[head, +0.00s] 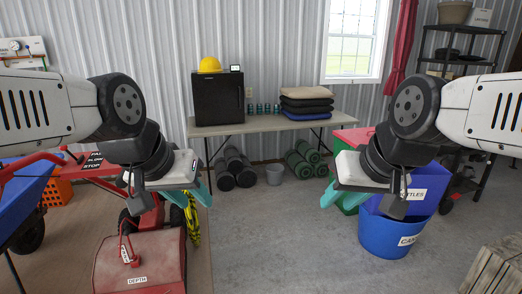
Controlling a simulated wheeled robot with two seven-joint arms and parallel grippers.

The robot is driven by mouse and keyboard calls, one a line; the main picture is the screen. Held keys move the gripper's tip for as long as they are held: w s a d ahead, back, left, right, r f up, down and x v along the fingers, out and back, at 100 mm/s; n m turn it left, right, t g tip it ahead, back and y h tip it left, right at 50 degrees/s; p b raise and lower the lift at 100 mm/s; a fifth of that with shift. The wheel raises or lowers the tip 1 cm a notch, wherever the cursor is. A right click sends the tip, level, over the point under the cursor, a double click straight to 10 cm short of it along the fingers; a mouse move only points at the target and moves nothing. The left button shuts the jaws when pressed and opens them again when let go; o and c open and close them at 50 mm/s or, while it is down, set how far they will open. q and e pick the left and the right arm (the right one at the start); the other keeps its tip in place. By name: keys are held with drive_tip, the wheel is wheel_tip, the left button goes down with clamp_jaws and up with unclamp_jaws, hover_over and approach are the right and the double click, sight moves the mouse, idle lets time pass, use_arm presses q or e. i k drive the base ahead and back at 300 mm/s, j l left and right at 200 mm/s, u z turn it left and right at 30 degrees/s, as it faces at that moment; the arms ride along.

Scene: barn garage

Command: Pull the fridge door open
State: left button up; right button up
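The fridge (219,98) is a small black box standing on the left part of a long table against the back wall. Its door looks shut. My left gripper (204,190) has teal fingers and hangs in the air in front of the table, below and nearer than the fridge. My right gripper (332,192) hangs at a similar height to the right, well away from the fridge. Neither gripper touches the fridge, and I see nothing held. The fingers are small and angled, so their opening is unclear.
A yellow hard hat (210,65) and a small display (236,68) sit on the fridge. Folded cloths (306,101) lie on the table (270,123). A red machine (140,262) stands front left, blue bins (392,232) at right. The middle floor is clear.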

sight(219, 98)
drive_tip(key=i, duration=2.85)
drive_tip(key=i+u, duration=0.15)
drive_tip(key=i, duration=0.5)
drive_tip(key=i+l, duration=0.15)
drive_tip(key=i, duration=0.45)
drive_tip(key=i+u, duration=0.2)
drive_tip(key=u, duration=0.15)
